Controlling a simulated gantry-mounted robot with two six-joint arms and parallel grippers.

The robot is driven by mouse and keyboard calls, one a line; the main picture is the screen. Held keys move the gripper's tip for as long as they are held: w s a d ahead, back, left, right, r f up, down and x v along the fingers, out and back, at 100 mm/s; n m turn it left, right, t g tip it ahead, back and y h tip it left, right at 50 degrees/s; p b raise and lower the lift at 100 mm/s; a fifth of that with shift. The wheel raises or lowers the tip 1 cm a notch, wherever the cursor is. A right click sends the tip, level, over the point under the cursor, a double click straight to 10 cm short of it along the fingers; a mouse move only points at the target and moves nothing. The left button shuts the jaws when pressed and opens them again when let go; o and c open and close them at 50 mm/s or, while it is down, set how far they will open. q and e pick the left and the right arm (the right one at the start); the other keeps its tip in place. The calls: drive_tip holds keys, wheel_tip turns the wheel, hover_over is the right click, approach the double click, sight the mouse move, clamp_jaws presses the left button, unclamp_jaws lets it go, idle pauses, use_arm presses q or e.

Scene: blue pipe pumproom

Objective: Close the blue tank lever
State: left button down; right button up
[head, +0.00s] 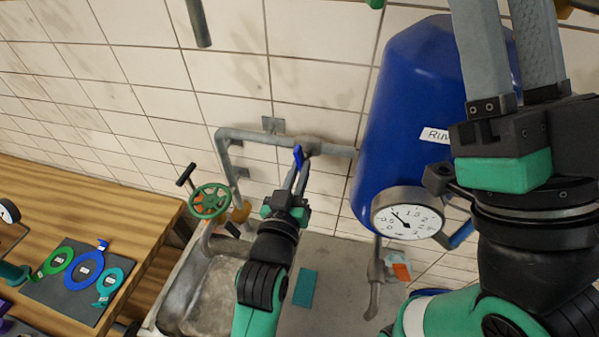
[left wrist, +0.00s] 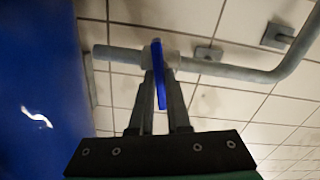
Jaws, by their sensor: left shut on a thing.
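The blue tank (head: 415,110) hangs on the tiled wall with a white label and a round gauge (head: 407,213) at its lower end. A blue lever (head: 298,155) sits on the grey pipe valve to the left of the tank. My left gripper (head: 297,175) reaches up from below with its fingers closed around the lever. In the left wrist view the lever (left wrist: 158,75) stands upright between the two fingers, in front of the pipe joint. My right gripper (head: 508,30) is large at the right, in front of the tank; its fingertips lie beyond the frame.
A green handwheel (head: 209,201) is left of my left gripper, above a grey sink (head: 205,290). A wooden bench (head: 110,205) at the left holds a dark board (head: 50,290) with coloured tags. A teal piece (head: 305,288) lies on the sink counter.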

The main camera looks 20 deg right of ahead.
use_arm(q)
drive_tip(key=shift+m, duration=1.1)
drive_tip(key=c, duration=0.9)
unclamp_jaws()
drive_tip(key=v, duration=1.1)
drive_tip(key=shift+s+a, duration=0.2)
drive_tip(key=shift+s, duration=0.1)
